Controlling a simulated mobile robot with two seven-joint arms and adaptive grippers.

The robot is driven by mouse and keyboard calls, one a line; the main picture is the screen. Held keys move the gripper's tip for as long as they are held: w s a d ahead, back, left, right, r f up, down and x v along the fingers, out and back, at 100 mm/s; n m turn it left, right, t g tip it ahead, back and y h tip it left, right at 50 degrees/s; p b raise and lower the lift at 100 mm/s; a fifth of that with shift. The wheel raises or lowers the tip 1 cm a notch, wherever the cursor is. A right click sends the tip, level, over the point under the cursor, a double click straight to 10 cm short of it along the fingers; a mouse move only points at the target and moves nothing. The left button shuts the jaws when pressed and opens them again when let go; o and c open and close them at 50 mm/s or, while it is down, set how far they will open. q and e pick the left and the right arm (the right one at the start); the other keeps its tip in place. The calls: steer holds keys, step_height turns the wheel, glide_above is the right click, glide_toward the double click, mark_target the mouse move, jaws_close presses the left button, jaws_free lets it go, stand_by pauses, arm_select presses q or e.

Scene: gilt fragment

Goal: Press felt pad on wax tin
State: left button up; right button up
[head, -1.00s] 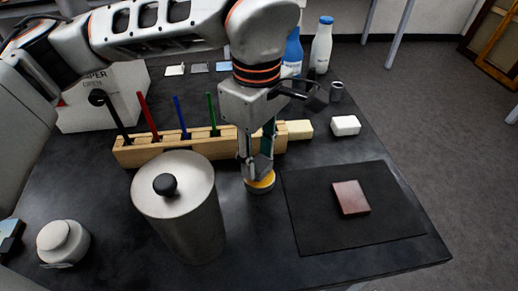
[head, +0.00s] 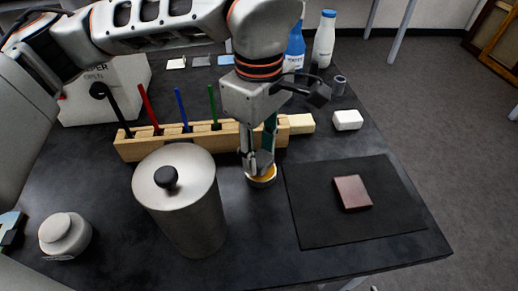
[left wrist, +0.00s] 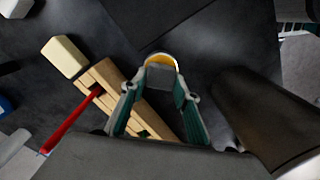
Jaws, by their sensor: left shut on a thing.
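The wax tin (head: 262,183) is a small round tin with a yellow top, standing on the dark table to the right of the steel canister. In the left wrist view its yellow rim (left wrist: 162,56) shows just beyond the pad. My left gripper (head: 257,165) points down over the tin. It is shut on the felt pad (left wrist: 160,78), a small grey block between the green-lined fingers. The pad is at the tin's top and covers most of it; I cannot tell whether they touch. My right gripper is not in view.
A lidded steel canister (head: 190,214) stands close left of the tin. A wooden rack (head: 150,148) with coloured-handled tools is just behind. A black mat (head: 400,224) with a reddish block (head: 352,192) lies right. A white block (head: 347,120) and a white jar (head: 64,235) stand farther off.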

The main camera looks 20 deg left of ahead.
mark_target(259, 156)
arm_select(q)
steer(key=shift+f, duration=0.4)
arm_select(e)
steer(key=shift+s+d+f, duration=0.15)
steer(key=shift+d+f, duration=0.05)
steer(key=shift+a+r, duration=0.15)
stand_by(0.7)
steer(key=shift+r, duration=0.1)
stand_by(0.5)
arm_select(q)
steer(key=shift+f, duration=0.15)
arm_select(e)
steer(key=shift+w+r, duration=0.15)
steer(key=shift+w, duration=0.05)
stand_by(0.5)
arm_select(q)
steer(key=shift+r+p, duration=0.5)
steer(key=shift+r, duration=0.2)
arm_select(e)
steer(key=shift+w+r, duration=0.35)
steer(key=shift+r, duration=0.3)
arm_select(q)
steer(key=shift+r+p, duration=1.6)
steer(key=shift+r, duration=1.35)
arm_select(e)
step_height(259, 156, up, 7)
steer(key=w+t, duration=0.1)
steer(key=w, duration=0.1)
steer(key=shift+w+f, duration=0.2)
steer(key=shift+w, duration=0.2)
